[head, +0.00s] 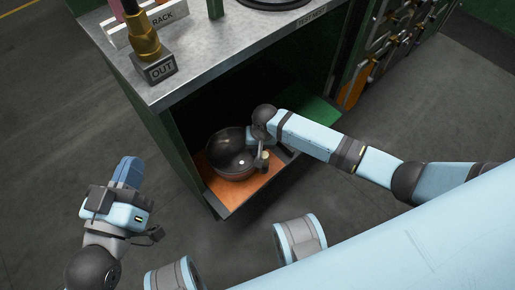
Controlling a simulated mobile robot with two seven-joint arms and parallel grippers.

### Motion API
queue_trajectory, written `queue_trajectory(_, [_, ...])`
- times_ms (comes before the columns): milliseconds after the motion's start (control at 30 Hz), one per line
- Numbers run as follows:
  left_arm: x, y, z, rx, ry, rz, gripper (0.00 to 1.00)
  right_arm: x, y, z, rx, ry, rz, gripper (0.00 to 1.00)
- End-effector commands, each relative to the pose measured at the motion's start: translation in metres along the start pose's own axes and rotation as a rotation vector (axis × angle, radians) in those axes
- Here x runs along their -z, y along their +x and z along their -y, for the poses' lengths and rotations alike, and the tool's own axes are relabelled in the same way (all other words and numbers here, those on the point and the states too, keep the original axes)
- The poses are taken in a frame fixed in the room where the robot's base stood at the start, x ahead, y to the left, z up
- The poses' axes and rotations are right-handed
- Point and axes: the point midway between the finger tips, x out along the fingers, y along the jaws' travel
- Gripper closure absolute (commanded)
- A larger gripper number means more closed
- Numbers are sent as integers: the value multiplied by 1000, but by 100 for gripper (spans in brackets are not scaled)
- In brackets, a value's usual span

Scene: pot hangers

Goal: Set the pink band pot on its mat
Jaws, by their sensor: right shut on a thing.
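The pot (226,148) has a dark inside and a reddish-pink lower outside. It is at the front of the open lower shelf, over an orange mat (268,186). I cannot tell whether its base touches the mat. My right gripper (259,158) is at the pot's right side, shut on the pot there; the wrist partly hides the grip. My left gripper (128,172) is out over the floor to the left, away from the pot, and its jaw opening is not clear.
A green mat (320,112) lies further right on the same shelf. The shelf is under a metal worktop (215,52) bearing a rack (155,18) and an OUT block (160,70) with a brass piece. Hanging panels (385,45) stand right of it.

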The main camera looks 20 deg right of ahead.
Motion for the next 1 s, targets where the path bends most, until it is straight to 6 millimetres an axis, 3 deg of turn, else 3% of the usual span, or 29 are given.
queue_trajectory(233, [3,0,-1,1,1,-6,100,0,1,1,2,0,0,100])
queue_trajectory(267, [3,0,0,1,0,-7,100,0,2,0,0,0,1,81])
queue_trajectory(367, [2,0,0,1,0,-7,100,0,3,0,0,0,1,60])
queue_trajectory(700, [0,0,0,0,-1,-4,100,0,-1,0,0,-1,-1,60])
queue_trajectory(1000, [39,-2,-7,8,8,-112,100,0,-61,1,1,0,0,60])
